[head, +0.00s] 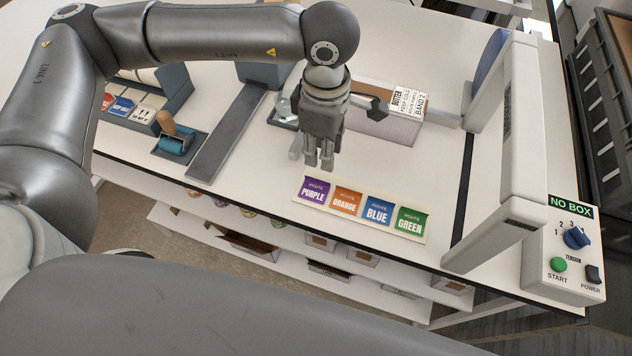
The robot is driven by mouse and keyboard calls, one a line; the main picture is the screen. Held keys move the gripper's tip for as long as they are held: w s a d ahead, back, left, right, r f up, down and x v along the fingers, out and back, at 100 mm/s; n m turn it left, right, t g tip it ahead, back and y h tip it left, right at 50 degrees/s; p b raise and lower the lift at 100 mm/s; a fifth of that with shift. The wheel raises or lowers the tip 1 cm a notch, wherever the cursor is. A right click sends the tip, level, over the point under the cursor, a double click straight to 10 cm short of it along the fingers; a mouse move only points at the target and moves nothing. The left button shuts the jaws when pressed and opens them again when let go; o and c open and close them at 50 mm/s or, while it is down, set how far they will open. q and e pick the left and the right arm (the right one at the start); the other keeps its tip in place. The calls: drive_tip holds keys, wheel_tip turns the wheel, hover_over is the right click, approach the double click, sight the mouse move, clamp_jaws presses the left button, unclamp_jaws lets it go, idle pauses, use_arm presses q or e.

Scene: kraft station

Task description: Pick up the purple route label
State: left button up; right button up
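The purple route label (315,190) lies flat at the left end of a strip of route labels near the table's front edge. Orange (346,199), blue (377,211) and green (410,222) labels sit beside it to the right. My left gripper (319,163) points down just behind the purple label, apart from it. Its two fingers are close together with a narrow gap between them, and nothing shows in the gap. The purple label is fully visible. My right gripper is not in view.
A labelled box (386,126) stands behind the gripper. A strapping arch (508,150) and its control box (564,255) are at right. A blue roller (175,143) and a tray of label stacks (150,100) are at left. The white tabletop (250,165) left of the label is clear.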

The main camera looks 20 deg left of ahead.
sight(323, 185)
use_arm(q)
wheel_tip(323, 185, down, 3)
drive_tip(key=shift+f+p, duration=0.1)
drive_tip(key=shift+p, duration=0.2)
drive_tip(key=shift+s+d+f+p, duration=0.1)
drive_tip(key=shift+s+f+p, duration=0.1)
drive_tip(key=shift+f+p, duration=0.35)
drive_tip(key=f, duration=0.1)
drive_tip(key=f+p, duration=0.2)
drive_tip(key=f, duration=0.1)
drive_tip(key=shift+s+d, duration=0.15)
drive_tip(key=shift+s, duration=0.1)
drive_tip(key=shift+w+f, duration=0.1)
drive_tip(key=shift+f, duration=0.1)
clamp_jaws()
